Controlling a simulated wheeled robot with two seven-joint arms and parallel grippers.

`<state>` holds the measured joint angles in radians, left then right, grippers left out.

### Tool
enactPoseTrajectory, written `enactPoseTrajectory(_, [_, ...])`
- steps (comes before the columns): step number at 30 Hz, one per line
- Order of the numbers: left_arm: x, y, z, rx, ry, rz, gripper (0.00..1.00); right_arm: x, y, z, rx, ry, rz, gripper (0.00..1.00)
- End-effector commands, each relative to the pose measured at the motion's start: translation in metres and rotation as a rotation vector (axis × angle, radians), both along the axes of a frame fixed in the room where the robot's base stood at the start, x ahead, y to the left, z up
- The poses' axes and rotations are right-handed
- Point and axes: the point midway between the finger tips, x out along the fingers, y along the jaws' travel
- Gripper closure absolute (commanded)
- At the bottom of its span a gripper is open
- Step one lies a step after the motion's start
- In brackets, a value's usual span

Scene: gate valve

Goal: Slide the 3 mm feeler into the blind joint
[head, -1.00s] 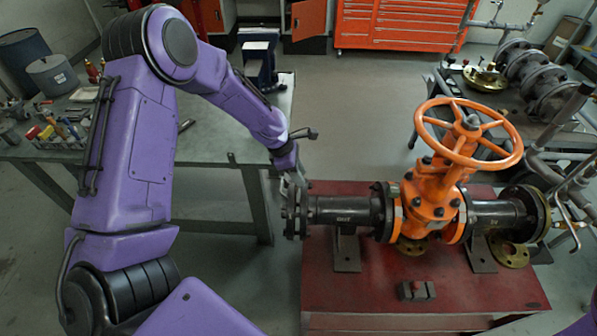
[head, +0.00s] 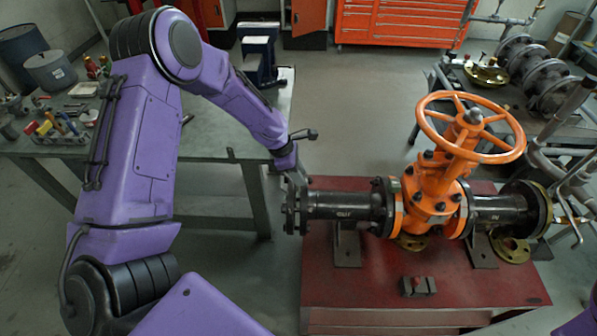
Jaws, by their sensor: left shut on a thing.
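My left gripper (head: 297,180) is at the left end of the black pipe, at the flanged blind joint (head: 291,212). It points down at the top of the flanges. It is small in this view, and the feeler in its jaws is too small to make out. I cannot tell whether the feeler is in the gap between the flanges. The orange gate valve (head: 437,200) with its handwheel stands mid-pipe on the red stand (head: 325,270). My right gripper is not in view.
A grey workbench (head: 215,135) with a blue vise (head: 258,55) and a tool holder (head: 58,130) stands behind my left arm. Brass flange rings (head: 512,249) lie by the right flange. Orange cabinets (head: 395,25) stand at the back.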

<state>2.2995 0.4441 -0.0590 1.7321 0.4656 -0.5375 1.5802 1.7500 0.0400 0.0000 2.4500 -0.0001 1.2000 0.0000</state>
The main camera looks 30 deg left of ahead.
Motion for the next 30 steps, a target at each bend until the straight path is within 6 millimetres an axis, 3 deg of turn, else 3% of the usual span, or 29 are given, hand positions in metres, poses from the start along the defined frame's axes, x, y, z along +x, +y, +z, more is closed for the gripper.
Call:
enactPoseTrajectory(23, [0.000,0.000,-0.020,0.000,0.000,0.000,0.98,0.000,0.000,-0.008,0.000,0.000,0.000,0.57])
enactPoseTrajectory(24, [0.000,0.000,-0.019,0.000,-0.001,0.000,0.59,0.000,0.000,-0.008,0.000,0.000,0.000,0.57])
enactPoseTrajectory(26, [0.000,0.000,-0.019,0.000,-0.001,0.000,0.39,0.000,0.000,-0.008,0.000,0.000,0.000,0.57])
enactPoseTrajectory(30, [0.000,0.000,-0.019,0.000,0.000,0.000,0.39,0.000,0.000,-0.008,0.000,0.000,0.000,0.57])
